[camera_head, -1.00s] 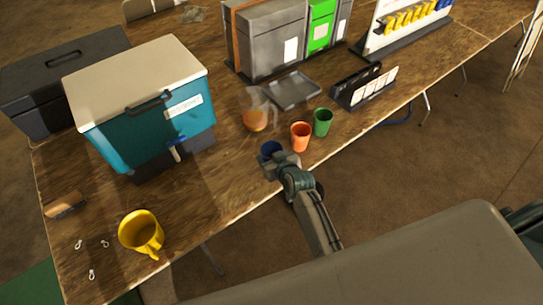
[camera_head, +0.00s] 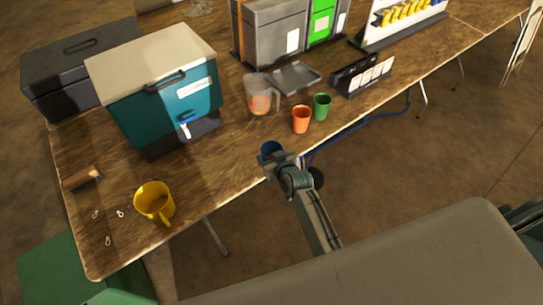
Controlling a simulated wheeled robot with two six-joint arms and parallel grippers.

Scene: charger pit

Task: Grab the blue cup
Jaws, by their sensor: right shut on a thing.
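The blue cup (camera_head: 270,149) is at the front edge of the wooden table in the head view, partly hidden by my right gripper (camera_head: 277,160). The right gripper is shut on the cup, and its fingers are hard to make out. I cannot tell whether the cup touches the table. My left gripper is not in view.
An orange cup (camera_head: 301,120) and a green cup (camera_head: 321,107) stand right of the blue cup. A clear pitcher (camera_head: 259,95) and a grey tray (camera_head: 294,78) are behind. A teal cooler (camera_head: 160,105) and a yellow mug (camera_head: 155,202) are on the left.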

